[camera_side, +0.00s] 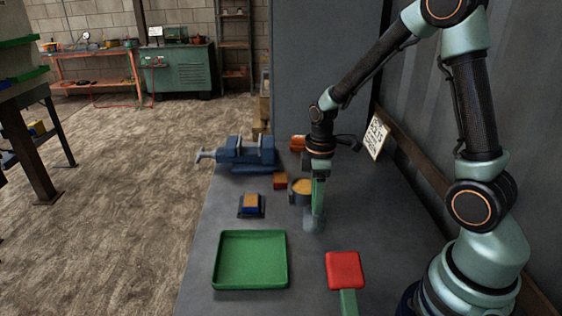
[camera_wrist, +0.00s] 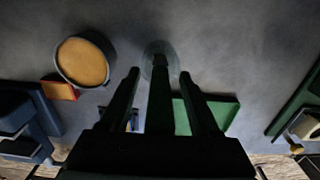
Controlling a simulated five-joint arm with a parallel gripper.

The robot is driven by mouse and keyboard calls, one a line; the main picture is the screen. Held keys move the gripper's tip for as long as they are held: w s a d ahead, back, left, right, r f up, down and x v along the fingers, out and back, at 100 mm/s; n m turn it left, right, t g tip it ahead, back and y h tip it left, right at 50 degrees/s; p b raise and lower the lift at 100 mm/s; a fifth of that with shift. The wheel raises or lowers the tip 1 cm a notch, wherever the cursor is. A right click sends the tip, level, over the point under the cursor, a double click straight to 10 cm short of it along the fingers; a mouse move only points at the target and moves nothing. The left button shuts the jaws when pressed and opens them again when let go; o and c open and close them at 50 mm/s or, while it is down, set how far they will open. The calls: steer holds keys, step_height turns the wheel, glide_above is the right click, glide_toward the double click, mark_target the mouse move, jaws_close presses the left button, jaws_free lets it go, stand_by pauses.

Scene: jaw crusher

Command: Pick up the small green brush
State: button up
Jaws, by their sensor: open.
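A slim bright green upright piece, which looks like the small green brush (camera_side: 319,196), stands below my wrist in the side view. Its foot is in or beside a clear round piece (camera_side: 313,223) on the bench. My gripper (camera_side: 317,193) points down around it and is open. In the wrist view my gripper (camera_wrist: 161,80) shows two dark fingers, with a dark upright shape, likely the brush (camera_wrist: 160,95), between them and apart from both. The clear disc also shows in the wrist view (camera_wrist: 153,50). The bristles cannot be made out.
A grey bowl with orange contents (camera_side: 301,199) stands just left of my gripper. A blue vise (camera_side: 240,155), a small red block (camera_side: 280,181) and a blue-yellow piece (camera_side: 250,204) are farther left. A green tray (camera_side: 218,262) and a red-topped piece (camera_side: 344,270) lie in front.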

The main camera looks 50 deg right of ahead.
steer(key=shift+f, duration=0.1)
steer(key=shift+c, duration=0.3)
jaws_close()
step_height(320, 180, up, 20)
stand_by(0.5)
